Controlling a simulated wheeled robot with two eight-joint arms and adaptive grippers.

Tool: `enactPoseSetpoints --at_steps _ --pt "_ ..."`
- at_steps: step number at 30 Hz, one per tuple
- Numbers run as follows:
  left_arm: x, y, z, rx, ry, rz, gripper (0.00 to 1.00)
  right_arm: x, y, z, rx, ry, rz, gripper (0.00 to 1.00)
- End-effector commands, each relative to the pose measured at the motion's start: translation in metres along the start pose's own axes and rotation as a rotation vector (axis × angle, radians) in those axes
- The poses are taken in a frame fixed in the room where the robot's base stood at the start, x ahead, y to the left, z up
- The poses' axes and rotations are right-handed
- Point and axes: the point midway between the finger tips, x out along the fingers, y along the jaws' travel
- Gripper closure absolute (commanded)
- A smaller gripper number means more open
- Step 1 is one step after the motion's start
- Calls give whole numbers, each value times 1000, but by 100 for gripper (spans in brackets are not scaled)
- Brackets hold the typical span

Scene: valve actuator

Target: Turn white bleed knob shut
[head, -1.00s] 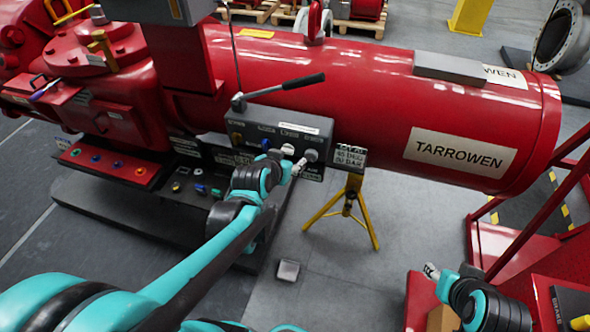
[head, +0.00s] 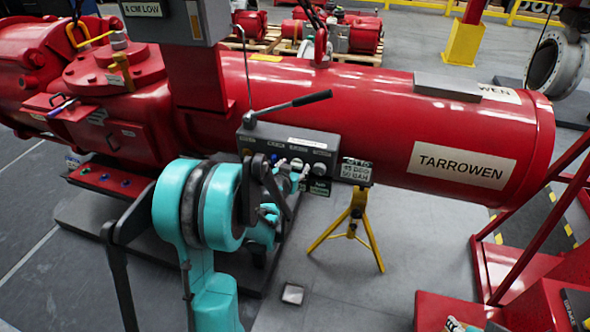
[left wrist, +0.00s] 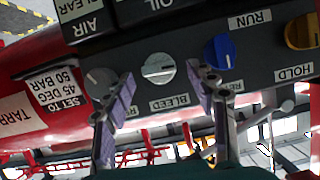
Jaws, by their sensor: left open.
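The white bleed knob (head: 297,163) is on the front of the grey control box (head: 262,143). It shows clearly in the left wrist view (left wrist: 158,68), above its BLEED label. My left gripper (left wrist: 164,76) is open, with one finger on either side of the white knob and a gap to each. I cannot tell how deep the fingertips reach. In the head view my left gripper (head: 290,180) is just below the knob, partly hidden by my arm.
A blue knob (left wrist: 220,50) and a grey knob (left wrist: 98,80) flank the white one closely. A yellow knob (left wrist: 300,32) sits farther along. A black-handled lever (head: 290,105) is above the box. A yellow stand (head: 350,225) is to the right.

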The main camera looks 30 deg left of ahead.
Motion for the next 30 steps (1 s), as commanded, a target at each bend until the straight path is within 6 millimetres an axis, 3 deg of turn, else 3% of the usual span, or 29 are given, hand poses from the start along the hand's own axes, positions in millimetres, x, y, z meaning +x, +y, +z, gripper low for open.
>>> enactPoseSetpoints --at_steps 11,16,17,30 --pt "7 0 0 0 0 1 46 1 0 1 0 0 0 56" --pt "7 0 0 0 0 1 91 1 0 1 0 0 0 56" --pt "7 0 0 0 0 1 93 1 0 1 0 0 0 56" --pt "8 3 0 68 -1 -26 93 5 0 3 0 0 0 56"
